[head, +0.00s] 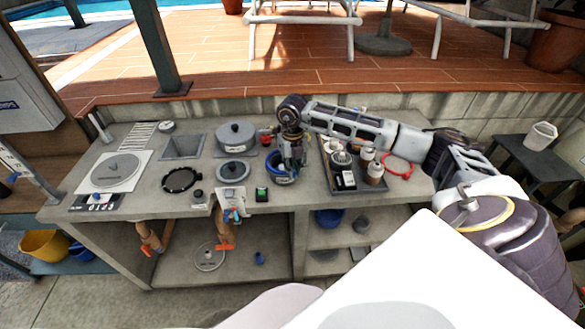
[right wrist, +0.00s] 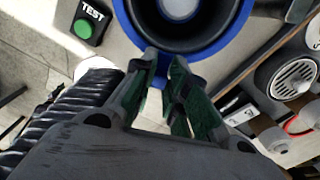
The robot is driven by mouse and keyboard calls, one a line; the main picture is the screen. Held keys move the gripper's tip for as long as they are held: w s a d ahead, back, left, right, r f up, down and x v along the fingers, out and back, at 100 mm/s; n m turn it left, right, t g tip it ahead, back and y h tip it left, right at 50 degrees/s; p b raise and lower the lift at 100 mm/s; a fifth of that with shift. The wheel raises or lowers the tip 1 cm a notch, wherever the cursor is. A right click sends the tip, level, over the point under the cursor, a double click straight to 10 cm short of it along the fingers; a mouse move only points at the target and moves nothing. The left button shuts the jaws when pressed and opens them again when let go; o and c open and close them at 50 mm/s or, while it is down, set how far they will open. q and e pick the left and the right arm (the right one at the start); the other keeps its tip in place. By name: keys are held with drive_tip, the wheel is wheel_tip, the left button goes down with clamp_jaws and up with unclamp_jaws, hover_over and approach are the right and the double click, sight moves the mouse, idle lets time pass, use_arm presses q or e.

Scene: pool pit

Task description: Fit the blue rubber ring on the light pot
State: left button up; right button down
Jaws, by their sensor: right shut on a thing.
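The blue rubber ring (head: 283,181) is at the middle of the concrete counter, under my right gripper (head: 289,166). In the right wrist view the blue ring (right wrist: 243,18) shows as a wide band around a dark grey round hollow body (right wrist: 205,38), which looks like the light pot. My right gripper (right wrist: 165,75) is shut on the ring's near edge, its green-padded fingers pointing at it. Whether the ring is seated on the pot or held just above it, I cannot tell. The far side of the ring is cut off in the wrist view. My left gripper is not in view.
A green TEST button (head: 262,194) is just left of the ring. A dark tray (head: 327,171) with bottles and a round grille stands close on the right. Grey lidded round pieces (head: 236,136) and a black ring (head: 181,180) lie to the left. A red loop (head: 398,171) lies right.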

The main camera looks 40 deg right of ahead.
drive_tip(key=shift+f, duration=0.3)
idle(0.8)
drive_tip(key=c, duration=1.3)
unclamp_jaws()
drive_tip(key=shift+c, duration=0.2)
drive_tip(key=shift+o, duration=0.8)
drive_tip(key=shift+r, duration=0.25)
drive_tip(key=shift+r+p, duration=1.1)
drive_tip(key=shift+r, duration=1.2)
drive_tip(key=shift+r, duration=0.1)
drive_tip(key=shift+r+p, duration=1.05)
drive_tip(key=shift+r, duration=0.85)
